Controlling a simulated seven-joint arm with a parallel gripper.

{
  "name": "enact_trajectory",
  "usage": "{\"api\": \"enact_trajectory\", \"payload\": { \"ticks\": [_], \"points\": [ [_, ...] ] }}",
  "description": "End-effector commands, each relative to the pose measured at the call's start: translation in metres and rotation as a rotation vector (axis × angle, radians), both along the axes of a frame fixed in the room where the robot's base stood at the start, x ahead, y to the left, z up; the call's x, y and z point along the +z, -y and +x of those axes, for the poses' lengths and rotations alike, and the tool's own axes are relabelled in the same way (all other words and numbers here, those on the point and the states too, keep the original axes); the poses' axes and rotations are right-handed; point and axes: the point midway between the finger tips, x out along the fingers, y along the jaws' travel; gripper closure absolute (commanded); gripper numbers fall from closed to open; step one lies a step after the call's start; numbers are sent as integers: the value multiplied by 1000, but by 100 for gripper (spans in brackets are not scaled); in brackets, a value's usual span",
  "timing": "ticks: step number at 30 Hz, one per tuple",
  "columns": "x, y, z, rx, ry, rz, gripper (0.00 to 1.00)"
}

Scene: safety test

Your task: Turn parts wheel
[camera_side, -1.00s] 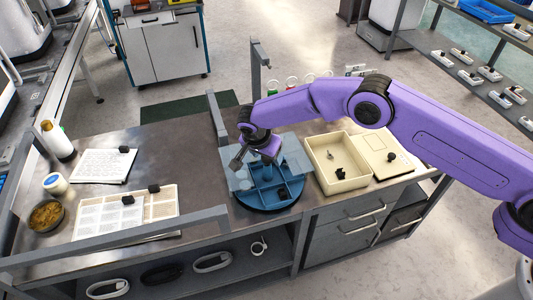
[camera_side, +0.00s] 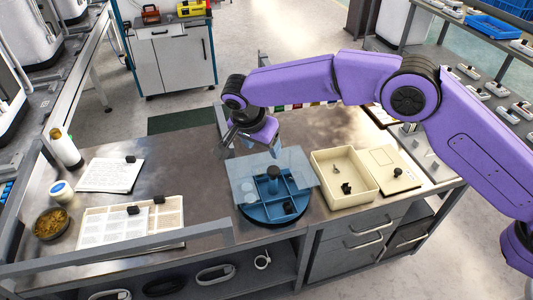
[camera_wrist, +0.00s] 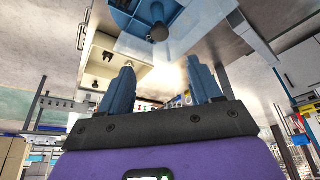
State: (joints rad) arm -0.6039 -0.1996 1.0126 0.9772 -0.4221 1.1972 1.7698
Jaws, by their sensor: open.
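The parts wheel (camera_side: 274,215) is a round blue tray with divided compartments, standing near the table's front edge. A clear bluish plate (camera_side: 240,172) lies over much of it. A dark upright knob (camera_side: 273,172) stands at its centre; it also shows in the wrist view (camera_wrist: 158,32). A small dark part (camera_side: 289,207) sits in a front right compartment. My gripper (camera_side: 246,146) is above and behind the wheel, apart from the knob. In the wrist view my blue fingers (camera_wrist: 161,82) are spread with nothing between them.
A cream bin (camera_side: 344,197) with small dark parts stands right of the wheel, beside a cream board (camera_side: 385,170) with a dark knob. Papers (camera_side: 110,175), a bottle (camera_side: 64,149) and a bowl (camera_side: 50,223) are at left. A grey rail (camera_side: 150,236) crosses the front.

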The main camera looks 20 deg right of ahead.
Motion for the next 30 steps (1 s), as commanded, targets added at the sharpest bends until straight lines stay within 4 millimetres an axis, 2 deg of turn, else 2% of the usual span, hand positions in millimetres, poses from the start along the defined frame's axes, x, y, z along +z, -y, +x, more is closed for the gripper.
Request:
{"api": "enact_trajectory", "payload": {
  "ticks": [3,7,30],
  "points": [
    [16,-5,-4,-1,1,1,36],
    [26,-7,-7,-1,0,0,36],
    [34,-5,-11,32,-14,-2,36]
  ]
}}
